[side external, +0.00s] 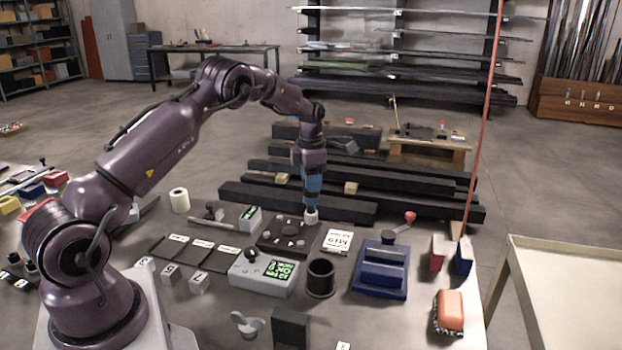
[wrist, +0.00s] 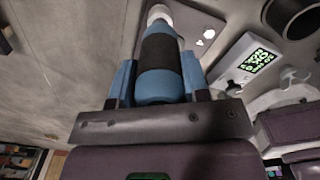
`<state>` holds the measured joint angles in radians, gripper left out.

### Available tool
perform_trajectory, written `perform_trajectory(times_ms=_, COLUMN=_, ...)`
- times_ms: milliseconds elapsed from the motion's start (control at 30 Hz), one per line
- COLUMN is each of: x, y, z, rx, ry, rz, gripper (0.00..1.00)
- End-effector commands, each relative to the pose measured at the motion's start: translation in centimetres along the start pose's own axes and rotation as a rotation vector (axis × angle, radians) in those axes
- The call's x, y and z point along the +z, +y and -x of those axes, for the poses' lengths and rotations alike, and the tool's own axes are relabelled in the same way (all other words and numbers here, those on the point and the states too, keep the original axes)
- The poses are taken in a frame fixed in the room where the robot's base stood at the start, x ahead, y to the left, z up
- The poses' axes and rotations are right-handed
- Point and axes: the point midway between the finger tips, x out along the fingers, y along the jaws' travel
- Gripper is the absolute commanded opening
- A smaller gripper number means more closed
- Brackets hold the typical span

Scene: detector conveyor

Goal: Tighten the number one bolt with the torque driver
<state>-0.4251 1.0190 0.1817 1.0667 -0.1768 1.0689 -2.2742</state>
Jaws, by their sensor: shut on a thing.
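My gripper (side external: 312,176) points down over the bench and is shut on the torque driver (side external: 312,200), a blue tool with a black band and a pale lower end. In the wrist view the driver (wrist: 160,62) stands between the two blue fingers. Its pale end is at the edge of a dark plate (side external: 268,246) that carries several small bolt heads; the plate also shows in the wrist view (wrist: 186,22). I cannot tell whether the end touches a bolt or which bolt is number one. A white card reading M10 (side external: 338,241) lies right of the plate.
A grey box with a green display (side external: 264,274) and a black cup (side external: 321,278) stand in front of the plate. A blue block (side external: 381,272) is to the right. A smaller green-display box (side external: 250,218) is at the left. Dark beams (side external: 300,200) lie behind.

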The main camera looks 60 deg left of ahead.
Motion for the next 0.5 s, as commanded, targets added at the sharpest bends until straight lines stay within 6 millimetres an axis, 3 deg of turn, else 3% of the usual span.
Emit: perform_trajectory(times_ms=500, x=0.05, y=0.02, z=-0.45, rx=0.001, ry=-0.002, rz=0.0, gripper=0.0)
